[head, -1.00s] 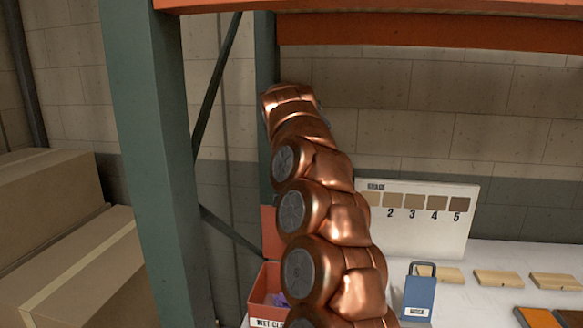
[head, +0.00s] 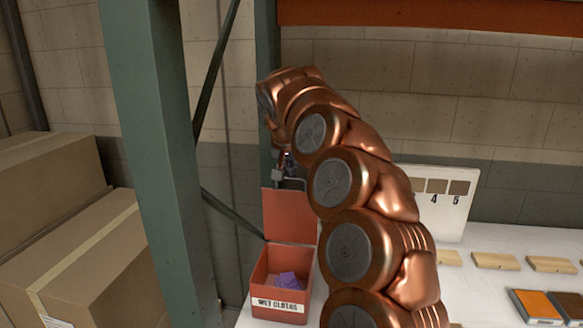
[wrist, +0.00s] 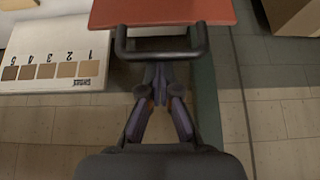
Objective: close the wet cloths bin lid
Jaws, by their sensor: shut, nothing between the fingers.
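The wet cloths bin (head: 262,274) is an orange-red box with a "WET CLOTHS" label, standing at the left end of the white table. A crumpled purple cloth (head: 288,281) lies inside it. Its lid (head: 290,216) stands open, upright at the back of the bin. In the wrist view the lid (wrist: 160,12) is at the top, with its dark bar handle (wrist: 160,56) crossing the picture just beyond my fingertips. My gripper (wrist: 160,80) is shut and empty, close to the handle; I cannot tell whether they touch. In the head view it is small and partly hidden beside my arm.
A green rack post (head: 160,160) and brace stand left of the bin, with cardboard boxes (head: 95,260) beyond. Wooden blocks (head: 495,261) and an orange-topped item (head: 540,305) lie to the right.

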